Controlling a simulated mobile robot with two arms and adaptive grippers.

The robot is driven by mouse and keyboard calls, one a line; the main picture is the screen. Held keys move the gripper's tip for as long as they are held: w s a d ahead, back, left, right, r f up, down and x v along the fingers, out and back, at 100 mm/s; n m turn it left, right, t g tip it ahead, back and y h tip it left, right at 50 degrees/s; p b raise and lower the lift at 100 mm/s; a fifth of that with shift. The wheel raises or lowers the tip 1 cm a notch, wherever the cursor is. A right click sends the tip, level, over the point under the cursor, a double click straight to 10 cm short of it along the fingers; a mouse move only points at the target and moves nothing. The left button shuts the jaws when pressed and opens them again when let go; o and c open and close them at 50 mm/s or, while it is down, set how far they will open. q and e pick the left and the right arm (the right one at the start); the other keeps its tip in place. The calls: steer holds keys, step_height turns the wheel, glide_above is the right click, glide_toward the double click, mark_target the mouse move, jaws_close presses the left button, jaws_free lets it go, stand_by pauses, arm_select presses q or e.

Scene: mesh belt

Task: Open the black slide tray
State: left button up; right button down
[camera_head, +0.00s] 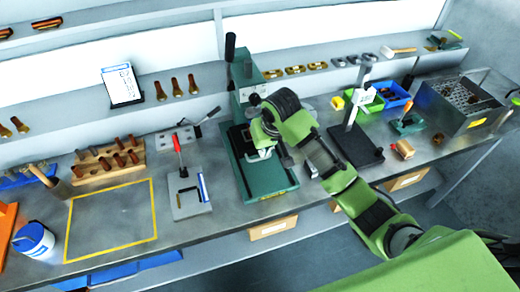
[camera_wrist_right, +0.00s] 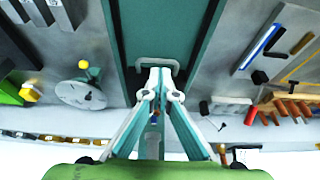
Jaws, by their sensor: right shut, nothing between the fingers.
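The green press (camera_head: 262,178) stands on the bench in the middle of the head view, with a dark recessed part, apparently the black slide tray (camera_head: 237,137), in its base. My right gripper (camera_head: 263,152) is over the press base and hides part of the tray. In the wrist view its fingertips (camera_wrist_right: 159,85) are shut and empty, close to the handle; I cannot tell whether they touch it. My left gripper is out of view.
Left of the press is a grey fixture (camera_head: 187,196) with a red-handled lever. Right of it is a black stand (camera_head: 355,148) with a post. Green and blue bins (camera_head: 394,95) and a metal box (camera_head: 462,108) are farther right. The yellow-outlined area (camera_head: 110,220) is clear.

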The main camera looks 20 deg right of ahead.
steer(key=w+f+p, duration=0.1)
steer(key=f, duration=0.1)
steer(key=w+f, duration=0.2)
steer(key=w+f+p, duration=0.1)
steer(key=w+f, duration=0.1)
steer(key=shift+w+d+f+p, duration=0.25)
steer(key=shift+d+f+p, duration=0.05)
steer(key=shift+d+p, duration=0.05)
steer(key=shift+f, duration=0.1)
steer(key=shift+w, duration=0.1)
